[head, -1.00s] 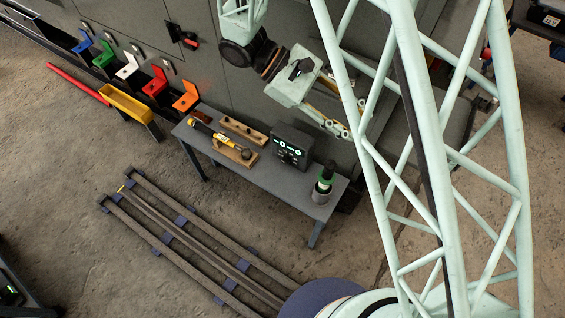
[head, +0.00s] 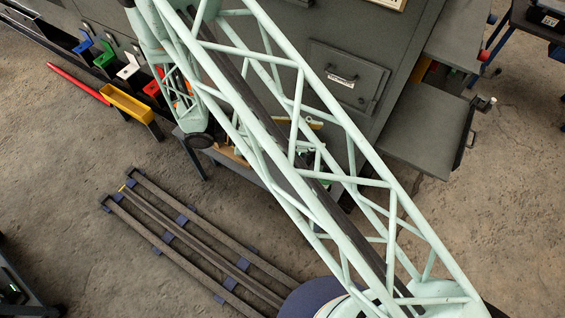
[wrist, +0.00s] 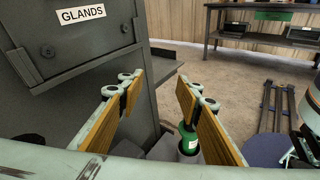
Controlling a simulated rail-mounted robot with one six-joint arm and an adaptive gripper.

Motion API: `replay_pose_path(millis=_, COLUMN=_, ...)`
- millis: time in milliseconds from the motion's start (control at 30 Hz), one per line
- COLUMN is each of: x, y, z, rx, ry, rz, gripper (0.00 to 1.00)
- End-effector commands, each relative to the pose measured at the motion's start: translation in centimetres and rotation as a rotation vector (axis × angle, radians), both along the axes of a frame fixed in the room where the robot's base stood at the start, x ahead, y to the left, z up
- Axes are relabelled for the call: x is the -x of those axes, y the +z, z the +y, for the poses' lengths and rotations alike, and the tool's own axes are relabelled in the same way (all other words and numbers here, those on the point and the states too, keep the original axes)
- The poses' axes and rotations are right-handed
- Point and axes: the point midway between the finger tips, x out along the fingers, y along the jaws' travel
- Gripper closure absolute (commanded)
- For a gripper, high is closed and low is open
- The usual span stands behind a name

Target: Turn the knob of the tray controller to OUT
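My gripper (wrist: 160,95) is open in the wrist view, its two wood-faced fingers wide apart with nothing between the tips. In the head view my lattice arm crosses the bench and hides most of its top. The dark box with green-lit displays, seen on the bench earlier and likely the tray controller, is hidden there now. I cannot make out its knob or setting in either view. A green-topped item in a grey cup (wrist: 189,140) shows beyond and below the fingers in the wrist view.
A grey cabinet with a GLANDS label (wrist: 82,14) stands close at the left in the wrist view. In the head view, a grey shelf or tray (head: 425,135) juts out at the right, and floor rails (head: 190,235) lie in front.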

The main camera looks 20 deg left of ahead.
Motion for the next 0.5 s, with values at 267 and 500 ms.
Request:
replay_pose_path(millis=267, x=0.3, y=-4.0, z=2.8, rx=0.086, ry=0.143, rz=0.031, gripper=0.68)
replay_pose_path(millis=500, x=0.8, y=-7.5, z=5.2, rx=0.158, ry=0.266, rz=0.054, gripper=0.68)
